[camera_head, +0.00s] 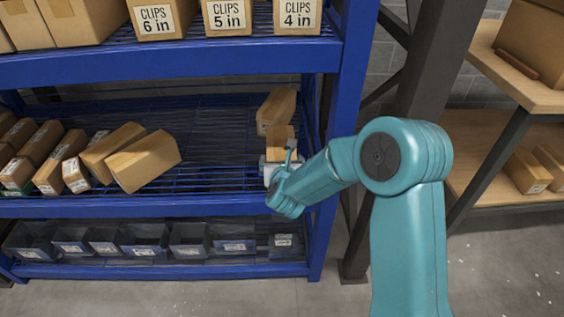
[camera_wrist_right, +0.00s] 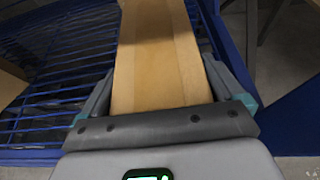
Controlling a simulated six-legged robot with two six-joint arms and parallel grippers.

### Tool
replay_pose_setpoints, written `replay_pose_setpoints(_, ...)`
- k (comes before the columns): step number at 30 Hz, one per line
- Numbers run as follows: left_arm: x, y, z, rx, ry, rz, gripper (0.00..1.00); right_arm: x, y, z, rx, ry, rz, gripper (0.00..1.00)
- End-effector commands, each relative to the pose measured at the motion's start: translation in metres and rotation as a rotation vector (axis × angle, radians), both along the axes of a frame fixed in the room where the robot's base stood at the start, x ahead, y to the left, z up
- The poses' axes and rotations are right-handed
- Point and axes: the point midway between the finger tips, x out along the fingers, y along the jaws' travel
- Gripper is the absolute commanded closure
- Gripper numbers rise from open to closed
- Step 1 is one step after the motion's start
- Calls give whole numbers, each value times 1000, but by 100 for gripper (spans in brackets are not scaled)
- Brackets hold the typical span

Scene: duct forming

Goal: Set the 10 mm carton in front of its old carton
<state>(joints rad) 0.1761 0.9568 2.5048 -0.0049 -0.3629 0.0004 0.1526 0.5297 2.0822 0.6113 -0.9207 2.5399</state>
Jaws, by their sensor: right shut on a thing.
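My right gripper (camera_head: 279,162) is at the right end of the blue rack's middle shelf. It is shut on a brown carton (camera_head: 281,139), which also fills the middle of the right wrist view (camera_wrist_right: 158,62) between the two fingers (camera_wrist_right: 160,95). Another brown carton (camera_head: 276,108) stands behind the held one, close to the right upright, with a white label low on its front. I cannot tell whether the two cartons touch, nor read a 10 mm label on either. My left gripper is not in view.
Several cartons lie on the left of the middle shelf (camera_head: 215,203), two of them askew (camera_head: 145,160). The shelf's middle is bare wire. CLIPS boxes (camera_head: 226,17) sit above, grey bins (camera_head: 190,240) below. The rack's blue upright (camera_head: 335,100) is close right of my gripper.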

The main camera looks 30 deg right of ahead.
Motion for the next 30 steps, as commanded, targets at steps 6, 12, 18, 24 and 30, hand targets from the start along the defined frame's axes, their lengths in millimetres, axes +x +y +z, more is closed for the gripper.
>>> replay_pose_setpoints(6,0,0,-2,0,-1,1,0,0,0,-1,0,0,0,0)
replay_pose_setpoints(12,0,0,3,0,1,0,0,-3,3,4,1,0,2,0)
replay_pose_setpoints(18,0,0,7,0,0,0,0,-37,23,21,1,0,4,0)
replay_pose_setpoints(24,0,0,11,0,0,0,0,-72,45,38,0,-1,3,0)
replay_pose_setpoints(30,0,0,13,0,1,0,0,-92,56,46,1,0,2,0)
